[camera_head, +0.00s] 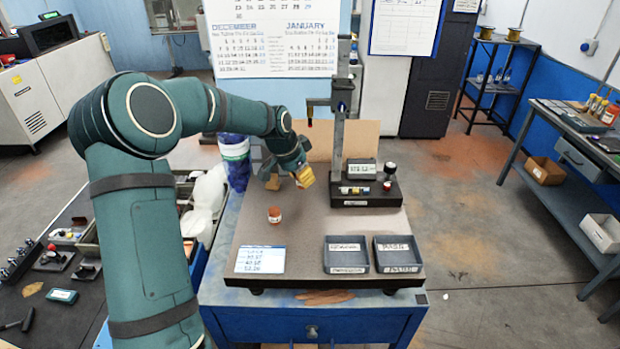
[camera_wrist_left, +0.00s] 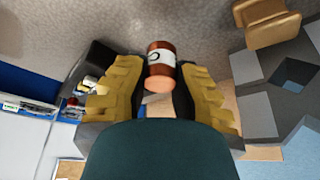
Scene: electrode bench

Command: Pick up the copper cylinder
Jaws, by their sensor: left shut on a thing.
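The copper cylinder (camera_head: 275,214), reddish with a white label band, shows on the front side of my left gripper (camera_head: 289,182) in the head view, over the grey bench top. In the left wrist view the copper cylinder (camera_wrist_left: 160,67) is between the two yellow finger pads of my left gripper (camera_wrist_left: 161,75), its bare copper end towards the camera. My left gripper is shut on it. I cannot tell from these views whether its base touches the bench. My right gripper is in neither view.
A measuring stand (camera_head: 365,191) with a display is right of my left gripper. Two dark trays (camera_head: 346,269) (camera_head: 400,267) are at the bench's front right, and a white card (camera_head: 260,260) at front left. A brass-coloured piece (camera_wrist_left: 268,22) shows in the wrist view.

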